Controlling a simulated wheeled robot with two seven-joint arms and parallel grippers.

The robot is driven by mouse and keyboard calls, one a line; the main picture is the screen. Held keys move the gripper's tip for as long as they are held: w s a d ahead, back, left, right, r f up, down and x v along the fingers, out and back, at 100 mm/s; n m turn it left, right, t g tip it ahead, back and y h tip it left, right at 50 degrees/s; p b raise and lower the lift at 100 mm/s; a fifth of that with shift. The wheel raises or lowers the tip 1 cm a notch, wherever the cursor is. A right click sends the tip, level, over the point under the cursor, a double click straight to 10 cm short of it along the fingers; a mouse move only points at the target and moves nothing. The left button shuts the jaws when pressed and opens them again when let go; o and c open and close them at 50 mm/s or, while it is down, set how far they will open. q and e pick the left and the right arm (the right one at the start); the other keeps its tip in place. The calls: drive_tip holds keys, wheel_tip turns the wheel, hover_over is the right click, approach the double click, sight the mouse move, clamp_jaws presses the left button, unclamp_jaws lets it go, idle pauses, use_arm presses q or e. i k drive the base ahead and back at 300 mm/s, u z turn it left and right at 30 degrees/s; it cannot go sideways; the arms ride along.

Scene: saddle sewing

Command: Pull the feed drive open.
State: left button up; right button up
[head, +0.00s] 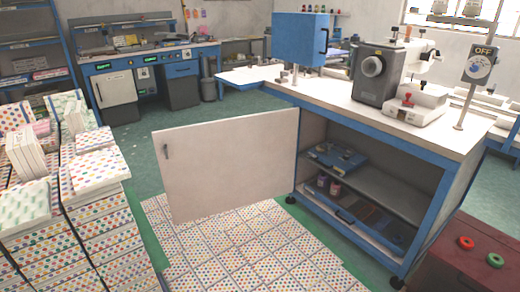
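No part is readably labelled as the feed drive. A blue box (301,39) with a dark handle on its right side stands on the workbench. To its right is a dark grey machine housing (379,74) with a round knob on its face. Below the worktop, a white cabinet door (228,164) is swung wide open to the left, with a small dark handle near its far edge. Inside, a blue tray with small parts (338,156) sits on the shelf, and bottles and a lower blue tray lie beneath. Neither of my grippers is in view.
A post with a dial marked OFF (480,66) stands at the bench's right. Stacked dotted boxes (92,177) fill the left. A dark red box (472,262) with red and green buttons is at lower right. Dotted mats (235,245) cover the floor before the cabinet.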

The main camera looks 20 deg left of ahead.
sight(335, 161)
drive_tip(key=u, duration=0.7)
drive_tip(key=i, duration=3.25)
drive_tip(key=u, duration=0.05)
